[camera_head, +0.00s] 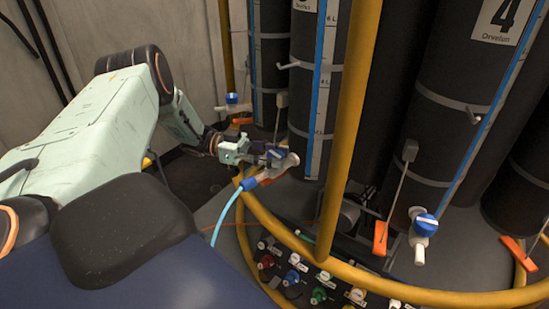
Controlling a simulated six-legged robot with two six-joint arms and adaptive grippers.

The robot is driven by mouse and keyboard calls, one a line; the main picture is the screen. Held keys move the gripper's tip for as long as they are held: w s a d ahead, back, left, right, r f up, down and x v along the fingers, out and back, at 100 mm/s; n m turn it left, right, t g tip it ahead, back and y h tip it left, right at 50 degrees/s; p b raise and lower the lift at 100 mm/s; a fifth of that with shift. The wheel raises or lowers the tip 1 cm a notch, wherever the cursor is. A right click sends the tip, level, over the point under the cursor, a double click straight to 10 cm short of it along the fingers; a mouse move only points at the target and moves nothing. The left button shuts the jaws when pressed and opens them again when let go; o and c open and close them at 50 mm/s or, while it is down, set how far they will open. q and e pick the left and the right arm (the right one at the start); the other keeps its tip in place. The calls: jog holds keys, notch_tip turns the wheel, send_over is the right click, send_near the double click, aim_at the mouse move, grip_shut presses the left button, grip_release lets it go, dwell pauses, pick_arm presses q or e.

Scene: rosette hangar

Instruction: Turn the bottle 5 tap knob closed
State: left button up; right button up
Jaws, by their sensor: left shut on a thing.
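My left gripper (268,157) reaches in from the left and is shut at a blue tap knob (277,154) low on the front of a dark bottle (303,90). The fingers cover part of the knob, so its exact angle is hard to tell. The white tap body (290,162) shows just right of the fingers. The number on this bottle's label is cut off by the top edge of the picture. My right gripper is out of view.
A yellow guard rail (343,130) rises in front of the bottles and curves low around them. Bottle 4 (450,90) stands right, with another blue knob (426,224). A light-blue hose (224,213) hangs below the gripper. A connector panel (300,278) lies below.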

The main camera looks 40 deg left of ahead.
pick_arm(q)
jog(key=shift+w+r, duration=0.1)
jog(key=shift+r, duration=0.1)
dwell(0.3)
jog(key=o, duration=1.2)
jog(key=shift+f, duration=0.1)
jog(key=shift+a, duration=0.25)
jog(key=shift+v, duration=3.6)
